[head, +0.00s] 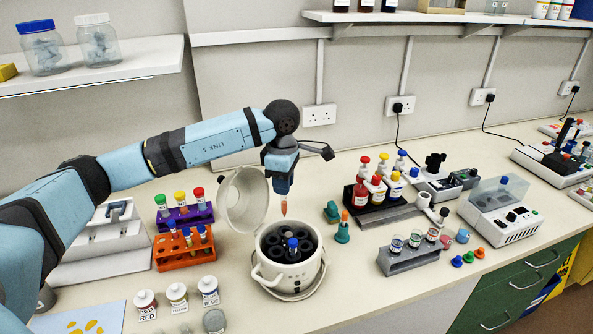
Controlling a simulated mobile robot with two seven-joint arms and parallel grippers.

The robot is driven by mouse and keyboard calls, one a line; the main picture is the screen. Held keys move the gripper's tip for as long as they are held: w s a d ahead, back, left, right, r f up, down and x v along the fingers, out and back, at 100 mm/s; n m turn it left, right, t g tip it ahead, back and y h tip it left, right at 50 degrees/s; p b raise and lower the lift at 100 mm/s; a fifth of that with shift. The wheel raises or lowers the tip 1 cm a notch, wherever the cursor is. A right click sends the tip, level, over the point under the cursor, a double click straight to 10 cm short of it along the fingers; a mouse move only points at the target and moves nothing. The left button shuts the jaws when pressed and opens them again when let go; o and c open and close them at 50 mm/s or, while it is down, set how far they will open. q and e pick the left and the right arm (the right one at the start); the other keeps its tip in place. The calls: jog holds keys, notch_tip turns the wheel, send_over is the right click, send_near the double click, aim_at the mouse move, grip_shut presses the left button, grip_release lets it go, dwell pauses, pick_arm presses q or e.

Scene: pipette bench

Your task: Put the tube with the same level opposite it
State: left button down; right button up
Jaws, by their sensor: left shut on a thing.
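The white centrifuge (291,284) stands open in the middle of the bench, with its lid (240,203) tipped up at the left. In its dark rotor (272,238) one blue-capped tube (292,249) stands near the front; other holes look empty. My left gripper (282,190) hangs over the back of the rotor, shut on a tube whose orange-red lower tip (284,208) points down, above the rotor. The rest of the held tube is hidden, and its level cannot be read. My right gripper is not in view.
A purple rack (184,216) with colour-capped tubes and an orange rack (170,262) with tubes stand left. Several bottles (177,295) stand at the front left. A teal stand (342,236) and a grey rack (405,262) are to the right. Bare bench lies at front right.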

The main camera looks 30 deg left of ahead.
aim_at(284, 210)
pick_arm(q)
jog(key=shift+w, duration=0.2)
jog(key=shift+f, duration=0.15)
jog(key=shift+s+f, duration=0.25)
jog(key=shift+s, duration=0.05)
jog(key=shift+s+f+b, duration=0.1)
jog(key=shift+f+b, duration=0.15)
jog(key=shift+b, duration=0.1)
jog(key=shift+w+f+b, duration=0.2)
jog(key=shift+f+b, duration=0.2)
jog(key=shift+f, duration=0.7)
jog(key=shift+f+b, duration=0.4)
jog(key=shift+f, duration=0.95)
jog(key=shift+f+b, duration=1.45)
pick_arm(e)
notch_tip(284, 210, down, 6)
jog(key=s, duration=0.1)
